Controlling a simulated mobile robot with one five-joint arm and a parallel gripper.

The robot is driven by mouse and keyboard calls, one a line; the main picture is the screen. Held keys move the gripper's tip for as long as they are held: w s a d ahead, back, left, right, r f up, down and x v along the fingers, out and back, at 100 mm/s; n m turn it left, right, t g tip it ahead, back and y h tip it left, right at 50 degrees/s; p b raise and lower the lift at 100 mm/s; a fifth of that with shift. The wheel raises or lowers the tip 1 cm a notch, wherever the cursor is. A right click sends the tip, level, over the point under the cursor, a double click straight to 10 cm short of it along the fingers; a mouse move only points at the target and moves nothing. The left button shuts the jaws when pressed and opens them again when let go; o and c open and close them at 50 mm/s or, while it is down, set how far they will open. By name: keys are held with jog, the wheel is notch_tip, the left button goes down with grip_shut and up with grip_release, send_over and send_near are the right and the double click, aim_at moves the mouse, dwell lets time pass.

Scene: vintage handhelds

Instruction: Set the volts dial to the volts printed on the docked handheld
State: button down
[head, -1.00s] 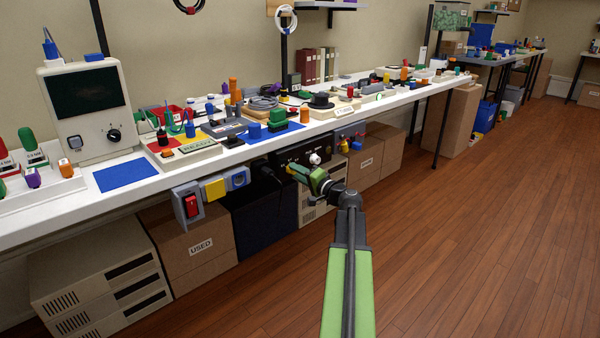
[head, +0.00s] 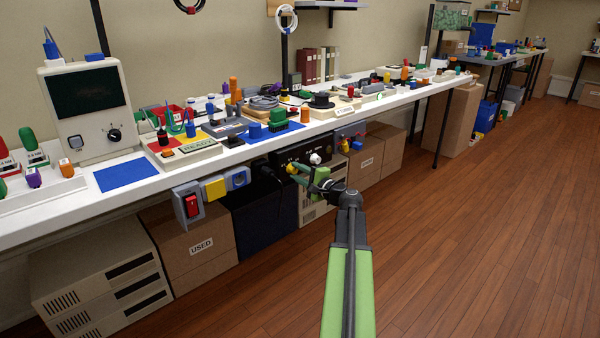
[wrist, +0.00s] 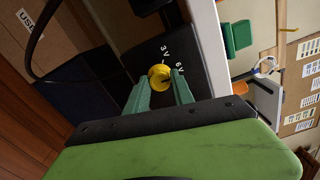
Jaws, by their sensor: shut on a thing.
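The volts dial is a yellow knob (wrist: 158,77) on a black panel, seen between my fingers in the wrist view. White marks "3V" and "6V" are printed beside it; the dial's exact setting is not clear. My gripper (wrist: 161,90) is shut on the knob, one green finger on each side. In the head view my gripper (head: 296,174) is at the front of the black panel (head: 290,156) under the bench edge. A green handheld-like block (head: 278,117) stands on the bench above; I cannot tell if it is docked, and no volts print is readable.
A white knob (head: 315,159) is on the same panel, right of my gripper. A red switch (head: 192,206) and yellow and blue boxes hang from the bench edge at left. Cartons (head: 200,240) stand below. The wooden floor (head: 460,240) at right is clear.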

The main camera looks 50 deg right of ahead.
jog(key=shift+w+a, duration=0.1)
jog(key=shift+a, duration=0.1)
jog(key=c, duration=1.1)
grip_release()
jog(key=shift+d, duration=0.1)
jog(key=s+a, duration=0.1)
jog(key=s, duration=1.6)
jog(key=shift+s, duration=0.25)
jog(key=shift+a, duration=0.1)
